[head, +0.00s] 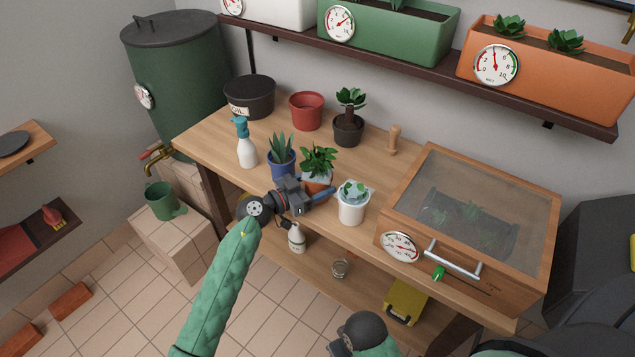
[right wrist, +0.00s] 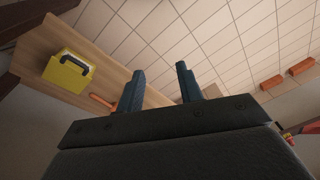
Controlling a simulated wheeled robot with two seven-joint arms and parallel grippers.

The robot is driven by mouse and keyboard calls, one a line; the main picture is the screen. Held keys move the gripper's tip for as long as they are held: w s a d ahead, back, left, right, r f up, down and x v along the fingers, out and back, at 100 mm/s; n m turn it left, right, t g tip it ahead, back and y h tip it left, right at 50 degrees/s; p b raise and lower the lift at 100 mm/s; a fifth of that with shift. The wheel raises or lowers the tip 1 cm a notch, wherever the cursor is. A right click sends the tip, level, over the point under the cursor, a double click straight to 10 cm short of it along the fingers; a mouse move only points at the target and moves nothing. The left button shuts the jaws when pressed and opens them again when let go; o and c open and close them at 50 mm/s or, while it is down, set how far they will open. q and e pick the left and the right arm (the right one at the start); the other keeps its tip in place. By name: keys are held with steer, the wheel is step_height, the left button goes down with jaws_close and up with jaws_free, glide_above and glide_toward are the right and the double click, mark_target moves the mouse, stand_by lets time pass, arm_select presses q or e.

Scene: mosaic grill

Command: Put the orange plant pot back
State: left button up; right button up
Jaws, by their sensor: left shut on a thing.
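The orange plant pot (head: 317,184) with a leafy green plant is in the middle of the head view, at the front edge of the wooden workbench (head: 376,178). My left gripper (head: 320,192) is shut on it from the front and hides much of it. I cannot tell whether the pot touches the bench top. My right gripper (right wrist: 160,88) is open and empty in the right wrist view. In the head view, only part of my right arm shows at the bottom, below the bench top.
A blue pot (head: 281,164) stands just left of the held pot, and a white pot (head: 352,207) just right. A spray bottle (head: 245,146), red pot (head: 307,111), dark pot (head: 348,131) and glass-lidded box (head: 470,220) also stand on the bench. A yellow case (right wrist: 68,72) sits below.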

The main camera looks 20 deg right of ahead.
arm_select(q)
steer(key=o, duration=1.3)
arm_select(e)
steer(key=shift+w+f, duration=0.1)
steer(key=shift+f, duration=0.05)
steer(key=shift+d, duration=0.3)
arm_select(q)
steer(key=b+v, duration=0.1)
steer(key=v, duration=1.1)
steer(key=shift+s+r+b, duration=0.1)
steer(key=shift+b, duration=0.25)
arm_select(e)
step_height(320, 180, up, 7)
steer(key=s, duration=0.2)
steer(key=shift+f, duration=0.15)
steer(key=shift+w, duration=0.1)
